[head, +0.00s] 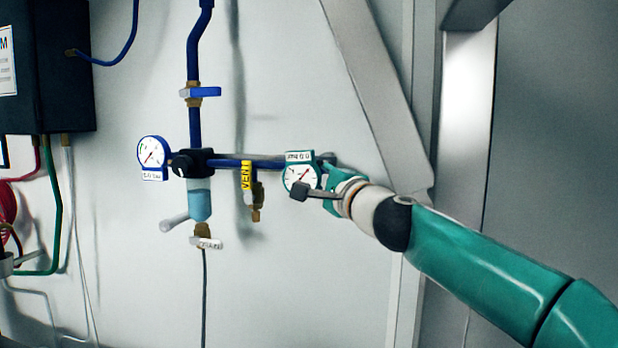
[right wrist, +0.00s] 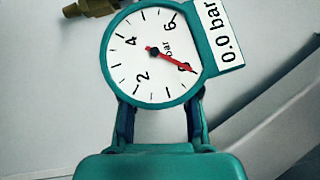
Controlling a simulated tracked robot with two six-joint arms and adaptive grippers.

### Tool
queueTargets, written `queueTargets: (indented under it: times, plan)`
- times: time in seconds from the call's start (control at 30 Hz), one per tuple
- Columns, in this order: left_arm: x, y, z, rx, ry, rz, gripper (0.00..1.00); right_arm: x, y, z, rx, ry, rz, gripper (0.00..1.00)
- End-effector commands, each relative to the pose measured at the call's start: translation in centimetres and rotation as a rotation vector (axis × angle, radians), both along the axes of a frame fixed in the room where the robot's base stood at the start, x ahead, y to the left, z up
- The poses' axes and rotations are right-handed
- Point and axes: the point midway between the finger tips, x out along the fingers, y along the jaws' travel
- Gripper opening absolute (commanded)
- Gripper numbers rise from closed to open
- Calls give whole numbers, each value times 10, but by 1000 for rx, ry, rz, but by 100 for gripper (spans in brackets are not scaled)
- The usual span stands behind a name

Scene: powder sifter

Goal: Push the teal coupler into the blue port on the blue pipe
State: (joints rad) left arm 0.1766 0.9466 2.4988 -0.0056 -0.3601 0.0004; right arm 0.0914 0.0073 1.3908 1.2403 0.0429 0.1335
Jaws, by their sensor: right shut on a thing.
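A round gauge (head: 301,176) with a white face and teal rim reads 0.0 bar. It also fills the upper middle of the right wrist view (right wrist: 152,55). My right gripper (head: 318,178) is shut on the teal coupler behind this gauge. The coupler body is mostly hidden by the gauge and fingers. The blue pipe (head: 232,163) runs rightward along the wall to the gauge. Its right end and the blue port are hidden there, so I cannot tell whether coupler and port touch. My left gripper is not in view.
A blue-rimmed gauge (head: 152,157), a black regulator (head: 190,163) and a pale blue bowl (head: 200,200) are to the left. A yellow VENT valve (head: 246,178) hangs below the pipe. A grey slanted beam (head: 375,95) is at upper right. The wall below is clear.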

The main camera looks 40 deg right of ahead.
Motion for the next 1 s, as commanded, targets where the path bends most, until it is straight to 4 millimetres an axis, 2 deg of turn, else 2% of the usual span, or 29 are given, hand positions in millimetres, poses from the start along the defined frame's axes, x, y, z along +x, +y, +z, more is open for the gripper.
queueTargets:
  times: [0.43,0.47,0.63,1.0]
  plan:
    - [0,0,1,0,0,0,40,1,-1,1,0,-1,0,0]
    - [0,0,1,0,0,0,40,1,-1,1,-1,-1,0,32]
    - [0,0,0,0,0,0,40,1,-1,1,-1,-1,0,60]
    - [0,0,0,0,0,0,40,2,0,-1,0,1,1,60]
